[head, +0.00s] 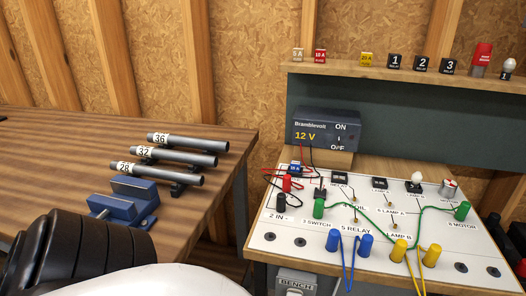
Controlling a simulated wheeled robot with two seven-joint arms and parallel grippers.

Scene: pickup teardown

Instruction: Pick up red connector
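A red connector (287,184) stands at the left side of the white circuit board (262,238), with a red wire running from it toward the power supply. A black connector (281,203) stands just in front of it. Neither of my grippers shows in the head view. A black ribbed part and a white part of my own body fill the lower left, apart from the red connector in the picture.
The Bramblevolt 12 V supply (328,130) stands behind the board. Green (318,208), blue (334,241) and yellow (399,250) connectors with wires stand on the board. A shelf (340,69) with small parts runs above. Labelled tubes (200,159) and a blue vise (132,199) occupy the left bench.

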